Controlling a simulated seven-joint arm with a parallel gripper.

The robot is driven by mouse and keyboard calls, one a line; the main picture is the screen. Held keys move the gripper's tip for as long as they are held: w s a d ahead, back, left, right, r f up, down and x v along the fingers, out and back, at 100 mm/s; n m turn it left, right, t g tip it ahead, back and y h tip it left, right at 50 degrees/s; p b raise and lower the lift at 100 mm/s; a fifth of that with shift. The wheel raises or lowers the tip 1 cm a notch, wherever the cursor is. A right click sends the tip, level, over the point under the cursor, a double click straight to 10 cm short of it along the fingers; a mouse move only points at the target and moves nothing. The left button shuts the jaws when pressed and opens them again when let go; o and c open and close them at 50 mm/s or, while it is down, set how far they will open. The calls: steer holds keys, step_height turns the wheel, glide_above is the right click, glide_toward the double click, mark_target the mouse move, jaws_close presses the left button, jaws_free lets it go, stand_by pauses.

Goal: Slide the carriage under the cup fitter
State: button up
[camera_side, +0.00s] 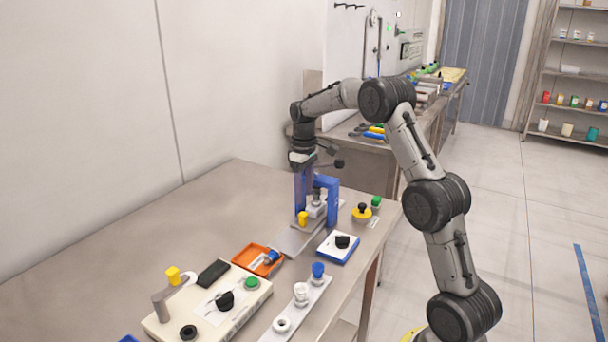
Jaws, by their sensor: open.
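The cup fitter is a blue frame (333,200) standing near the far right of the table, with a grey plunger in its opening. The carriage (314,210) is a pale block at the frame's foot, on a flat grey rail (290,240). A yellow knob (303,218) stands at the carriage's near left side. My gripper (301,203) points down over the yellow knob, left of the frame, with its jaws open. The fingers overlap the blue frame in the picture, so I cannot tell whether they touch the knob. The contact between carriage and rail is partly hidden.
A white-and-blue box with a black knob (342,242) stands right of the rail. An orange tray (250,258), a cream control box (185,318) and a white strip with cups (312,297) lie nearer. Yellow (361,212) and green buttons stand right of the fitter. The table's left is clear.

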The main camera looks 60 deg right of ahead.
step_height(320, 180, up, 6)
steer(key=shift+f, duration=0.15)
stand_by(0.3)
